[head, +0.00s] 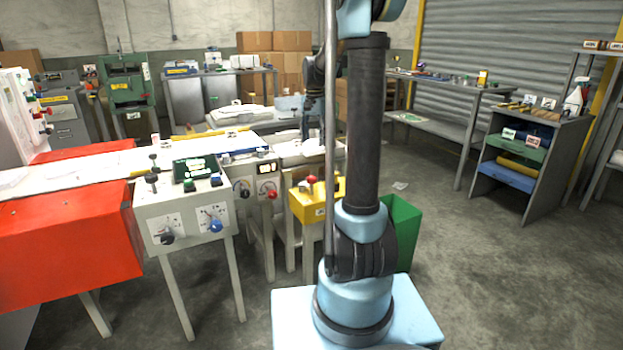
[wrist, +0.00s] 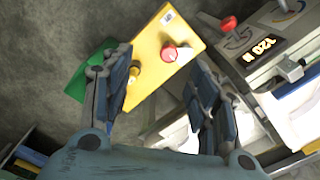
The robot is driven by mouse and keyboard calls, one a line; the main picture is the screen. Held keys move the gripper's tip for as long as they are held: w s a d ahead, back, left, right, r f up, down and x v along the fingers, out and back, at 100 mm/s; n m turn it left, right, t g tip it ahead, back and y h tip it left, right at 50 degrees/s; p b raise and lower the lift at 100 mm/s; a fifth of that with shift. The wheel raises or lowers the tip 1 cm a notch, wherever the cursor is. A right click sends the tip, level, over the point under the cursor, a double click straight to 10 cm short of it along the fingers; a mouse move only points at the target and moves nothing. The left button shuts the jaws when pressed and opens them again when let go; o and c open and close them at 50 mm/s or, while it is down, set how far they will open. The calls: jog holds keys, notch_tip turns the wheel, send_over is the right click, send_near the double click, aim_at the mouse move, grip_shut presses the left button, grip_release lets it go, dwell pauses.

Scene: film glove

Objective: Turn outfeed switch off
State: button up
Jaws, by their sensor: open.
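No readable label tells which control is the outfeed switch. In the head view a grey control panel (head: 190,205) carries a black knob (head: 167,238) and a blue knob (head: 215,226). A second panel to its right has a red knob (head: 272,195) and a lit display; in the wrist view its red knob (wrist: 229,23) sits beside the display (wrist: 262,49). A yellow box (wrist: 168,35) with a red button (wrist: 169,52) and a small yellow button (wrist: 135,72) lies beyond my gripper (wrist: 162,62). My gripper's fingers are spread apart with nothing between them.
A green bin (head: 402,225) stands beside the yellow box, partly behind my arm. An orange-red cover (head: 65,250) flanks the conveyor at left. Shelving (head: 530,165) stands at right. The concrete floor between the bin and shelving is mostly clear.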

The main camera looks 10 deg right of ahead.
send_over(311, 177)
jog(key=s, duration=0.1)
jog(key=f, duration=0.2)
jog(key=m, duration=0.1)
jog(key=f, duration=1.7)
jog(key=shift+w+f, duration=0.15)
jog(key=shift+w, duration=0.1)
jog(key=c, duration=1.1)
